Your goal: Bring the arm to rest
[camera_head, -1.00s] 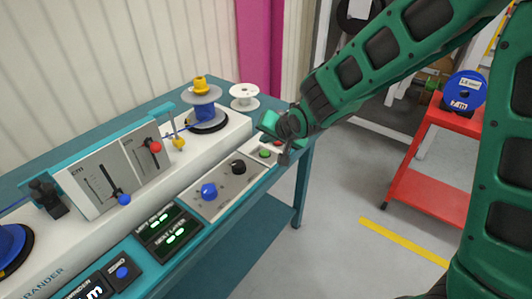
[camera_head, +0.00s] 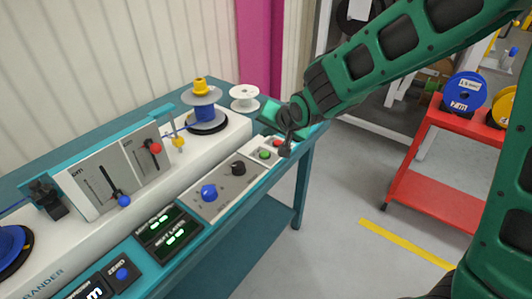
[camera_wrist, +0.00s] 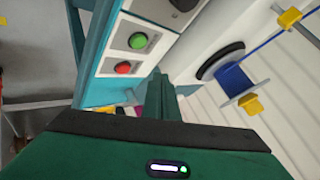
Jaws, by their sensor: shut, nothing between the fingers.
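My green arm reaches in from the right in the head view. My gripper (camera_head: 284,149) is shut and empty, a little above the right end of the machine's control panel (camera_head: 215,206). The green button (camera_head: 264,154) and the red button (camera_head: 277,143) are close by the fingers; I cannot tell from the head view whether they touch. In the wrist view the green button (camera_wrist: 138,40) and the red button (camera_wrist: 123,68) show beyond the gripper.
The rewinding machine stands on a teal bench (camera_head: 262,230). A blue spool (camera_head: 203,107) and a white empty reel (camera_head: 244,98) are behind the panel. A red cart (camera_head: 430,190) with reels stands at right. Grey floor lies between.

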